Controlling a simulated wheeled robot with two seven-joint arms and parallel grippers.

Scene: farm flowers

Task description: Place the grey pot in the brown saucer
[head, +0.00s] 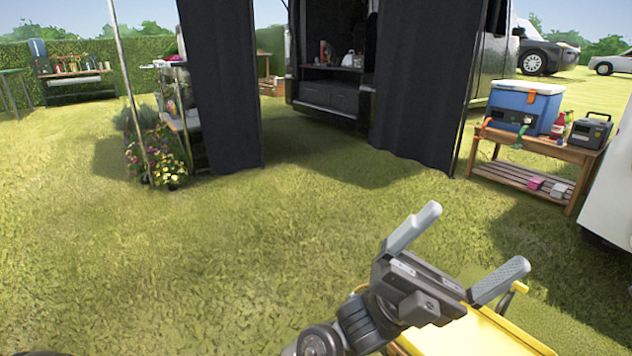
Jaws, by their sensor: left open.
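My left gripper (478,238) is open and empty, held over the grass at the lower right of the head view. Its two grey fingers are wide apart. I cannot make out the grey pot or the brown saucer in this view. My right gripper is not in view.
A yellow flat-topped object (470,335) lies below my left gripper. A wooden bench (540,150) at the right bears a blue cooler (525,106). Dark curtains (222,85) hang before a van. Potted flowers (150,162) stand at left. The grass between is open.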

